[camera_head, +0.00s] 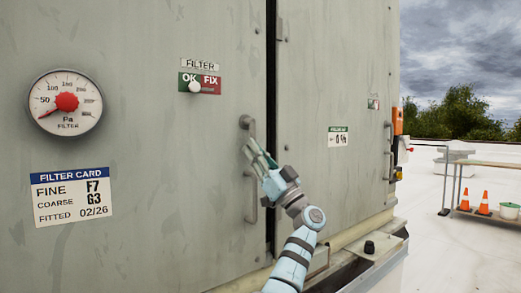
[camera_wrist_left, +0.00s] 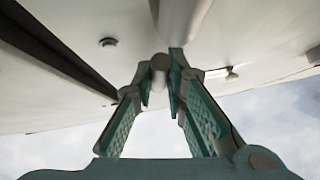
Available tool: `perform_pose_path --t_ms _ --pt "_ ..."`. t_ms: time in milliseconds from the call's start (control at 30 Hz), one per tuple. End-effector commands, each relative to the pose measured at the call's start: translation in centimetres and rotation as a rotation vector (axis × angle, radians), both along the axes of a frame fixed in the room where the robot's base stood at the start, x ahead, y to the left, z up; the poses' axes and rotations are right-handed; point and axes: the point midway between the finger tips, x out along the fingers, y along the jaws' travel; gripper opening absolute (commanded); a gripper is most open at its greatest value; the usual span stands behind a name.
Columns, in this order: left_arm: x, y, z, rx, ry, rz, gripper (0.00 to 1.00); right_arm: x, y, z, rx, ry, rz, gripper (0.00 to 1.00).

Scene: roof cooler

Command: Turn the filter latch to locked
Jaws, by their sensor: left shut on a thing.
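A grey bar handle (camera_head: 250,126) stands upright on the left door panel (camera_head: 150,150), beside the dark door gap; I cannot tell from any label whether it is the filter latch. My left gripper (camera_head: 256,155) is at the handle's upper half and hides part of it. In the left wrist view my left gripper (camera_wrist_left: 160,82) has its green fingers closed in around a grey rounded piece (camera_wrist_left: 160,63). A thicker grey bar (camera_wrist_left: 182,18) rises behind the fingertips. My right gripper is not in view.
A FILTER sign with OK and FIX fields (camera_head: 200,84) carries a white knob (camera_head: 194,87) on the green OK side. A round gauge (camera_head: 66,103) and a filter card (camera_head: 72,195) are at left.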

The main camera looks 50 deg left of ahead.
Motion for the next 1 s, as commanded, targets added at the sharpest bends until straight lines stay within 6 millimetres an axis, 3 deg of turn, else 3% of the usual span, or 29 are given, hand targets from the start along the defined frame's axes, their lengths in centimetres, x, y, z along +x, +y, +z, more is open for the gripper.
perform_pose_path --t_ms 167,200,300,333,667,1000 --pt "0.0 0.0 0.3 0.003 -0.002 -0.007 0.0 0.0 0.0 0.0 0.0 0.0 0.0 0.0" --pt "0.1 -0.1 0.3 0.003 -0.002 -0.007 0.16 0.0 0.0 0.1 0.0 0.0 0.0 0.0" --pt "0.1 -0.1 0.3 0.003 -0.001 -0.007 0.32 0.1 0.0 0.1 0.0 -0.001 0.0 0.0" --pt "0.1 -0.1 0.3 0.002 -0.001 -0.007 0.33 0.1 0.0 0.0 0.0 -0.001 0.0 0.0" --pt "0.3 -0.4 -0.3 0.001 0.001 -0.005 0.33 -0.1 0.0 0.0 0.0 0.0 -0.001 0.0" --pt "1.9 -6.1 -6.1 -0.001 0.003 -0.009 0.33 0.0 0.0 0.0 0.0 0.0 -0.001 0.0"
